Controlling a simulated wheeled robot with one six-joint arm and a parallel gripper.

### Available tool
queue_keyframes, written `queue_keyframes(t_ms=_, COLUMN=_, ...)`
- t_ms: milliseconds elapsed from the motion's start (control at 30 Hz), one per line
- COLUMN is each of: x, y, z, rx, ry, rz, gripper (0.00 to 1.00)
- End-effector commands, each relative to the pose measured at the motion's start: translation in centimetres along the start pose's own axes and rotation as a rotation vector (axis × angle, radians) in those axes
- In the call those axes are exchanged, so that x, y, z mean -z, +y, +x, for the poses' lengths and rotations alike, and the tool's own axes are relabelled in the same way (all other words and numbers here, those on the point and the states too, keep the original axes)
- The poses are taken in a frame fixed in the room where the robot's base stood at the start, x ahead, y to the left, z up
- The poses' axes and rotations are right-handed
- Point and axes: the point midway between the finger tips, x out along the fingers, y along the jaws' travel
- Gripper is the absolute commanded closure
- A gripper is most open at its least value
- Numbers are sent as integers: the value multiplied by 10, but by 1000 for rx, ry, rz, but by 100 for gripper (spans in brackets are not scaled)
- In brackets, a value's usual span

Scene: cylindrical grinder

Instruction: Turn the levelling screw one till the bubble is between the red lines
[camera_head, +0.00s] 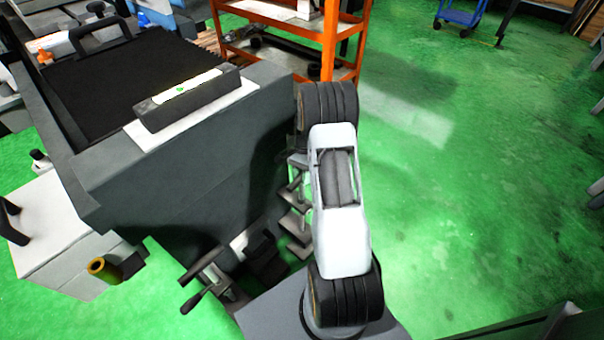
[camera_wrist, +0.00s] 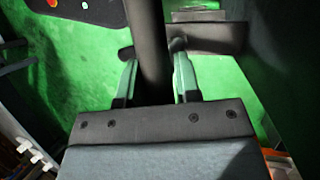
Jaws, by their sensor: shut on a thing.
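A long dark spirit level (camera_head: 190,104) lies on a white pad on top of the grey machine bed in the head view. A small green spot, seemingly the bubble (camera_head: 180,89), shows near the middle of its pale vial, slightly to the left. The red lines are too small to make out. In the wrist view, my gripper (camera_wrist: 156,68) is shut on a dark upright rod, which seems to be a levelling screw (camera_wrist: 148,30), with one pale finger on each side.
The grey machine body (camera_head: 180,190) stands close to the left of my arm. Metal feet or brackets (camera_head: 295,220) stick out at its base. An orange shelf rack (camera_head: 329,40) stands behind. Green floor (camera_head: 480,190) to the right is clear.

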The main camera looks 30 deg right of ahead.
Motion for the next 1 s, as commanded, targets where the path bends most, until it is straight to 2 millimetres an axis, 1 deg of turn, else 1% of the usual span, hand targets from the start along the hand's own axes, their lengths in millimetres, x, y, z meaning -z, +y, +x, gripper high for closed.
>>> queue_keyframes(t_ms=33, x=-1, y=3, z=1, rx=-18, ry=-4, rz=-14, gripper=100)
queue_keyframes(t_ms=267, x=-1, y=3, z=2, rx=-38, ry=5, rz=-60, gripper=100)
queue_keyframes(t_ms=733, x=0, y=4, z=3, rx=-42, ry=7, rz=-68, gripper=100)
queue_keyframes(t_ms=767, x=0, y=4, z=3, rx=-42, ry=7, rz=-68, gripper=68)
queue_keyframes(t_ms=900, x=0, y=3, z=3, rx=-40, ry=8, rz=-69, gripper=55)
queue_keyframes(t_ms=1000, x=-1, y=2, z=2, rx=-38, ry=11, rz=-70, gripper=47)
